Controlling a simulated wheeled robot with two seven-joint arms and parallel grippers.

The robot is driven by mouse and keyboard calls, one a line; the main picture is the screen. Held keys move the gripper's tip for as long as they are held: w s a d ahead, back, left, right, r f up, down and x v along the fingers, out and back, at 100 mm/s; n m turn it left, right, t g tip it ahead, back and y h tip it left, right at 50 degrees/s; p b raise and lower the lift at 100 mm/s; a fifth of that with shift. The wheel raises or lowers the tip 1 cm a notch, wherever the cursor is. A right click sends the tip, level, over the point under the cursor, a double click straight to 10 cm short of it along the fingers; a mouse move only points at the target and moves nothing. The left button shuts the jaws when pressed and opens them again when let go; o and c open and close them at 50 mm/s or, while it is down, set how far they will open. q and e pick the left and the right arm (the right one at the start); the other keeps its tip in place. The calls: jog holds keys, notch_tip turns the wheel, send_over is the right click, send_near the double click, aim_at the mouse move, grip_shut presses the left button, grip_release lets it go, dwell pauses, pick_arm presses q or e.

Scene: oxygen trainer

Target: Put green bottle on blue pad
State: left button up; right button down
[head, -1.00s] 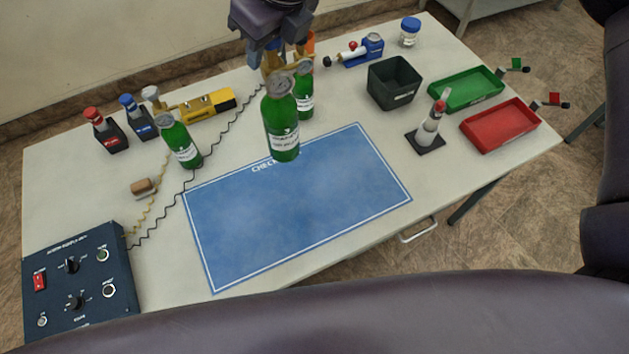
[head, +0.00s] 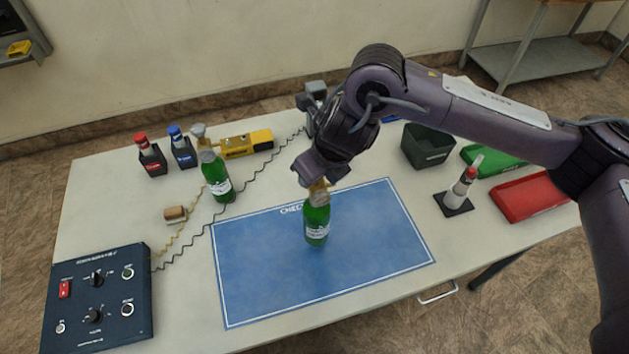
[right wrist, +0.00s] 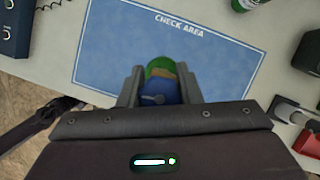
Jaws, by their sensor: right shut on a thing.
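The green bottle (head: 317,222) with a white label and grey top stands upright within the outline of the blue pad (head: 260,285), near its upper middle. My right gripper (head: 318,187) is shut on its upper part from above. The right wrist view shows the bottle (right wrist: 160,68) between the two fingers, over the blue pad (right wrist: 110,45). I cannot tell whether its base touches the pad. A further green bottle shows in part at the top of the right wrist view (right wrist: 245,3).
A dark control box (head: 97,300) sits at the front left, with cables running from it. A black bin (head: 428,146), a white-and-red item on a black base (head: 458,193), a green tray (head: 490,160) and a red tray (head: 530,200) are right. The pad's remainder is clear.

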aim_at(314, 186)
notch_tip(314, 186, down, 4)
jog(key=shift+r+p, duration=0.1)
jog(key=shift+p, duration=0.5)
jog(key=shift+f, duration=0.25)
jog(key=shift+f, duration=0.15)
jog(key=c, duration=1)
grip_release()
jog(key=shift+c, duration=0.2)
